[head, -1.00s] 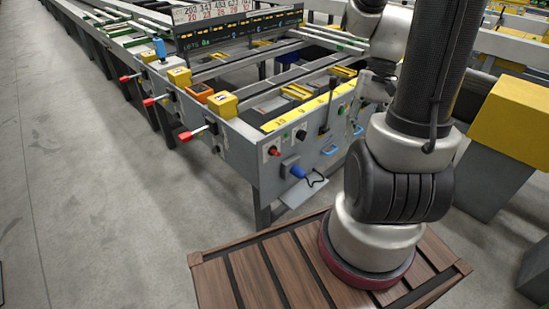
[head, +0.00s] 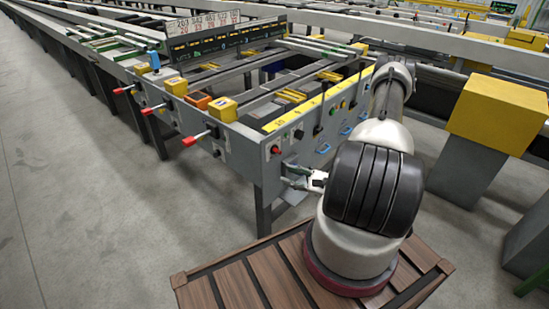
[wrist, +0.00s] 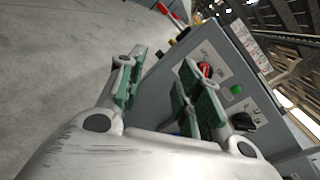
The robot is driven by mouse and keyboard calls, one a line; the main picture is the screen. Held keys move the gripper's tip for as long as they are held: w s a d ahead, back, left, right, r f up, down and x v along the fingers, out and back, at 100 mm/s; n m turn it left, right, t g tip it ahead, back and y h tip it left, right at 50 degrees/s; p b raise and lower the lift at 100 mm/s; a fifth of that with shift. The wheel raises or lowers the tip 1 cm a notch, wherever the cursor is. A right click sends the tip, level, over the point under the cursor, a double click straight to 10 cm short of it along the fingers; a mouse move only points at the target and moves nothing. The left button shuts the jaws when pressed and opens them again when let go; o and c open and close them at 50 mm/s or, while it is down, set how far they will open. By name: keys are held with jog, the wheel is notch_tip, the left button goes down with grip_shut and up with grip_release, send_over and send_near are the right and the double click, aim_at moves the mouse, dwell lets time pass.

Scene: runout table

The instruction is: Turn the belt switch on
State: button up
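The grey end panel (head: 262,160) of the runout table carries several controls. A red knob (head: 275,149) sits on a pale label plate; in the wrist view the red knob (wrist: 205,70) is partly behind my right finger. A green button (wrist: 237,89) and a black rotary knob (wrist: 242,121) are beside it; the black knob (head: 299,134) also shows in the head view. The label writing is too small to read, so I cannot tell which is the belt switch. My gripper (head: 287,174) is open and empty, just in front of the panel below the red knob.
Red-handled levers (head: 195,137) stick out along the table's left side. Yellow boxes (head: 223,109) stand above them. A blue handle (head: 323,148) is right of my gripper. A yellow-topped block (head: 498,112) stands at right. The floor at left is clear.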

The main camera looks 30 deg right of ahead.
aim_at(279, 152)
jog(key=w+t+h, duration=0.1)
jog(key=w, duration=0.3)
jog(key=w+d+r+t+h, duration=0.1)
jog(key=w, duration=0.3)
jog(key=w+d+n+h, duration=0.1)
jog(key=w, duration=0.2)
jog(key=shift+w+r+t, duration=0.4)
jog(key=shift+c, duration=0.4)
grip_shut()
